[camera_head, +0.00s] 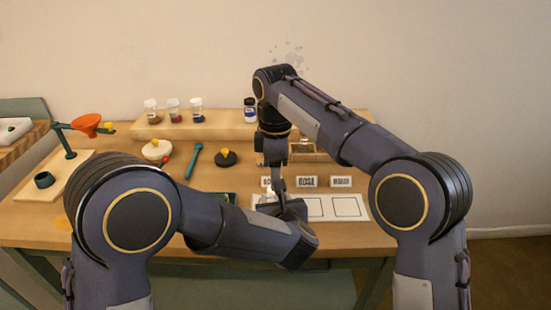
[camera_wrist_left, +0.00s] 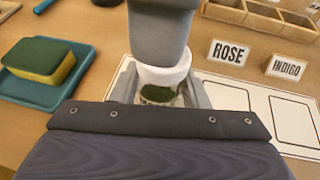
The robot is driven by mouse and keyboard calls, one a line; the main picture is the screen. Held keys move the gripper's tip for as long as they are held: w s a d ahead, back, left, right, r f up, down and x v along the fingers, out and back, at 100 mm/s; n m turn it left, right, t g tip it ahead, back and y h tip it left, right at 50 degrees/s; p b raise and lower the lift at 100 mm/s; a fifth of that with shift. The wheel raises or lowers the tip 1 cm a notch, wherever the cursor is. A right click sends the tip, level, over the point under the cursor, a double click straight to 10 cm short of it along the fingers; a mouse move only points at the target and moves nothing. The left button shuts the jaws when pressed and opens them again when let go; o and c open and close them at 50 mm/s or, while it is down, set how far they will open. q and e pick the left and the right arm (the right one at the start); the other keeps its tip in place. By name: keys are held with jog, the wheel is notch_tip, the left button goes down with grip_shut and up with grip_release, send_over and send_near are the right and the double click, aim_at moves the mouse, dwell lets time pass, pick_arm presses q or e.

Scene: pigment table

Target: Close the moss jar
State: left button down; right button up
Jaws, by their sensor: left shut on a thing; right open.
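The moss jar (camera_wrist_left: 158,95) is a small clear jar with dark green contents, standing on the white mat in the left wrist view. My left gripper (camera_wrist_left: 162,99) is shut around it, one finger on each side. A white lid (camera_wrist_left: 165,75) is at the jar's top; I cannot tell whether it is fully seated. My right gripper (camera_wrist_left: 162,30) comes down from above, right over the lid, its fingertips hidden or cut off. In the head view my left gripper (camera_head: 290,208) and right gripper (camera_head: 280,186) meet at the mat and largely hide the jar.
The white mat (camera_head: 357,217) has outlined squares, with ROSE (camera_wrist_left: 230,53) and INDIGO (camera_wrist_left: 287,69) cards behind. A teal tray (camera_wrist_left: 75,92) with a sponge (camera_wrist_left: 42,58) lies left. Several jars stand on the back shelf (camera_head: 222,126). A wooden divided box (camera_wrist_left: 262,18) is behind the cards.

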jog(key=shift+f, duration=2.1)
jog(key=c, duration=1)
jog(key=m, duration=0.6)
jog(key=shift+m, duration=0.4)
jog(key=m, duration=0.2)
jog(key=shift+m, duration=0.4)
jog(key=m, duration=0.5)
jog(key=o, duration=1.2)
jog(key=shift+c, duration=0.2)
